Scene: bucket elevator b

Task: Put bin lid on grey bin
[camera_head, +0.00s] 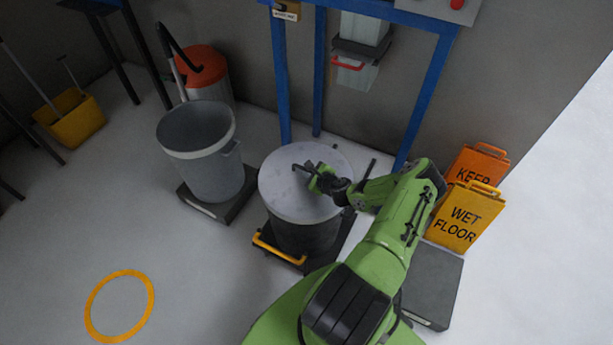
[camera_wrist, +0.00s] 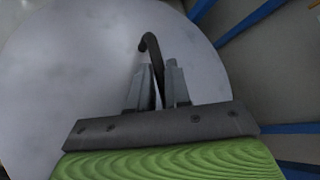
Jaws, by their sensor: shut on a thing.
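The grey bin (camera_head: 198,155) is open at the top and stands upright on a dark low base, left of centre in the head view. The bin lid (camera_head: 283,193) is a pale grey disc. It lies over a dark bin (camera_head: 303,237) to the right of the grey bin; I cannot tell whether it touches that rim. My gripper (camera_head: 309,175) is above the lid, shut on its dark curved handle. In the wrist view, the handle (camera_wrist: 150,48) rises between the fingers and the lid (camera_wrist: 75,75) fills most of the left and middle.
A blue frame (camera_head: 278,75) stands behind the bins. A red-topped bin (camera_head: 203,67) is behind the grey bin. A yellow bucket (camera_head: 72,118) is far left. Floor around the yellow ring (camera_head: 119,272) is clear.

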